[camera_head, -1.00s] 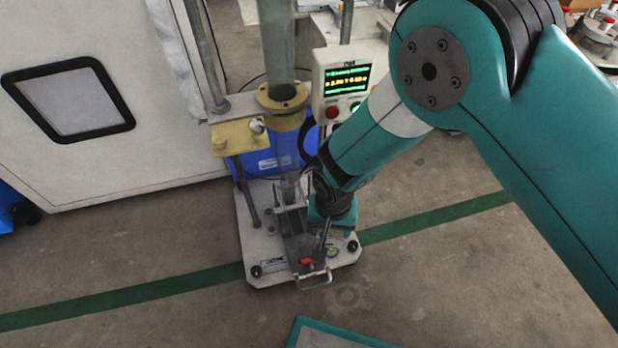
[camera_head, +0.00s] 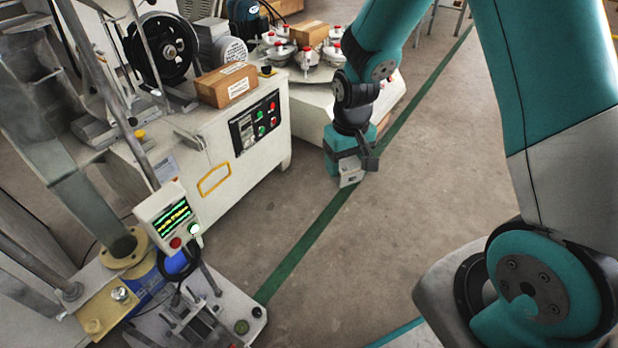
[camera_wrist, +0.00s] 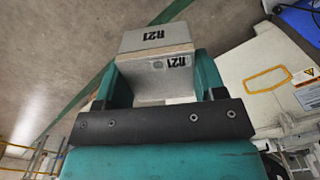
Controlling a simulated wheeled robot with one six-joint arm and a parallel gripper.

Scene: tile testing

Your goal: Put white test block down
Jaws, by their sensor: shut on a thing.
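The white test block (camera_wrist: 158,60) is light grey-white and marked R21 on two faces. In the wrist view it sits between the two teal fingers of my gripper (camera_wrist: 160,90), which is shut on it. In the head view my gripper (camera_head: 352,160) points down, and the block (camera_head: 351,177) shows below it. Bare floor lies around and beneath them in the picture; the block's height above it is hard to tell. The fingers hide part of the block's sides.
A white machine with a control panel (camera_head: 258,122) and a cardboard box (camera_head: 226,84) on top stands to the left. A round rig with red-capped pots (camera_head: 305,58) stands behind my gripper. The test stand with a display (camera_head: 168,216) is at lower left. Floor at centre is clear.

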